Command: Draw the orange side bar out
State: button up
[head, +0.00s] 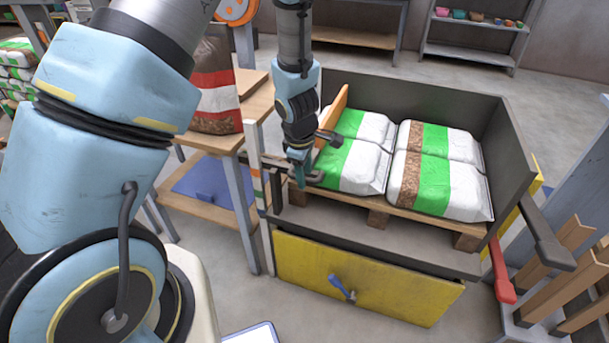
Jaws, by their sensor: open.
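The orange side bar (337,108) shows at the left side of the dark grey open-fronted box (410,88), beside the bags. Its lower part is hidden behind my wrist and gripper. My gripper (302,178) is open and points down at the box's left front corner, in front of and below the visible part of the bar. The fingertips are small and dark here. I cannot tell whether they touch anything.
Several white-and-green bags (440,185) lie on a wooden pallet (379,217) in the box. A yellow drawer front (365,280) with a blue handle is below. A wooden table (253,95) with a brown bag stands left. A red-ended lever (502,275) is at right.

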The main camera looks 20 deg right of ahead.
grip_shut()
dwell(0.4)
dwell(1.0)
